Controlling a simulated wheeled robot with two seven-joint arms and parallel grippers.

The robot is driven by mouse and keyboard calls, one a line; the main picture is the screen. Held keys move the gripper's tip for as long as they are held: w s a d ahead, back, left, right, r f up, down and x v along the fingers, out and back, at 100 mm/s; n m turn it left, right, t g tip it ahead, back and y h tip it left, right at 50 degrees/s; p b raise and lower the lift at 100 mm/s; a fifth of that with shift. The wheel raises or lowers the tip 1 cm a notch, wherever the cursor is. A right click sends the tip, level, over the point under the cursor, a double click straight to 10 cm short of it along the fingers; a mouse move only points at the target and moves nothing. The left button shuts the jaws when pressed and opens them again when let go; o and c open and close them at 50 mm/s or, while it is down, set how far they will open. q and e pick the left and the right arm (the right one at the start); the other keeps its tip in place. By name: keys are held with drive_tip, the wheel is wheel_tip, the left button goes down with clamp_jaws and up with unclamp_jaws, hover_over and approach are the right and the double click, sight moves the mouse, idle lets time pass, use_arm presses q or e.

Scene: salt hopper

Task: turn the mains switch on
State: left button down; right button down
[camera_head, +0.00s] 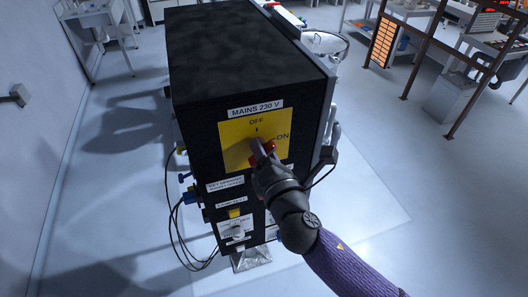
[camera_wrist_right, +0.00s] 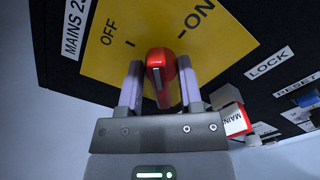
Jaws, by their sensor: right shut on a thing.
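The mains switch is a red handle (camera_wrist_right: 160,75) with a pale line along it, on a yellow plate (camera_head: 234,133). The plate is marked OFF at the top and ON at the right, under a "MAINS 230 V" label (camera_head: 256,108). In the wrist view the handle's far end lies between the OFF and ON marks; its exact setting is hard to tell. My right gripper (camera_wrist_right: 160,90) is shut on the handle, one finger on each side. In the head view this gripper (camera_head: 263,152) hides most of the handle. My left gripper is out of view.
The switch is on the front of a tall black cabinet (camera_head: 240,50). Below the plate are labels, a small yellow part (camera_head: 234,212) and cables (camera_head: 172,215) hanging at the left. A red-and-white MAIN tag (camera_wrist_right: 236,121) is beside my right finger.

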drive_tip(key=m, duration=0.4)
drive_tip(key=shift+f+m, duration=0.15)
drive_tip(key=shift+m, duration=0.15)
drive_tip(key=shift+d+m, duration=0.1)
drive_tip(key=shift+m, duration=1.5)
drive_tip(key=shift+f+m+b, duration=0.1)
drive_tip(key=shift+m+b, duration=0.2)
drive_tip(key=c, duration=0.6)
unclamp_jaws()
drive_tip(key=shift+s, duration=0.1)
